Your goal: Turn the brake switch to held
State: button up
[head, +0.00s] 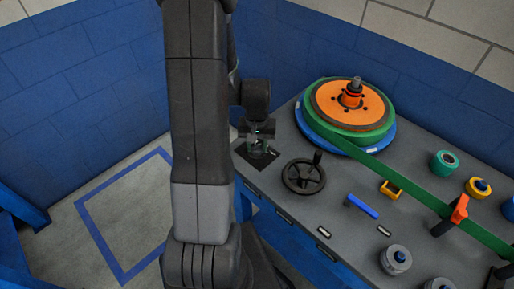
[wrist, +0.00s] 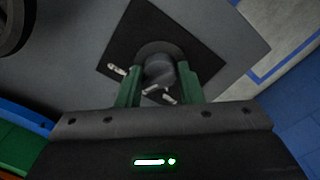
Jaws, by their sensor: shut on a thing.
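The brake switch (wrist: 158,72) is a dark round knob on a black square plate (wrist: 205,38), in the middle of the wrist view. Small pale marks lie on the plate around the knob; I cannot read them. My gripper (wrist: 157,92) has its two green fingers on either side of the knob and is shut on it. In the head view my gripper (head: 260,136) is at the table's left corner, over the black plate (head: 258,158). The knob is mostly hidden there by the gripper. I cannot tell which mark the knob points to.
A black handwheel (head: 303,175) stands close to the right of the gripper. Behind it is a large reel (head: 350,104) with a green band (head: 425,187). A blue lever (head: 362,206) and a yellow bracket (head: 390,190) are farther right. Floor is clear left of the table.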

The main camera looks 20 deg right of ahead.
aim_at(257, 145)
jog(key=m+b, duration=0.2)
jog(key=m, duration=0.3)
jog(key=shift+m, duration=0.3)
dwell(0.4)
jog(key=o, duration=1)
jog(key=shift+c, duration=0.2)
jog(key=shift+r, duration=0.15)
notch_tip(257, 145, up, 14)
jog(key=shift+f, duration=0.2)
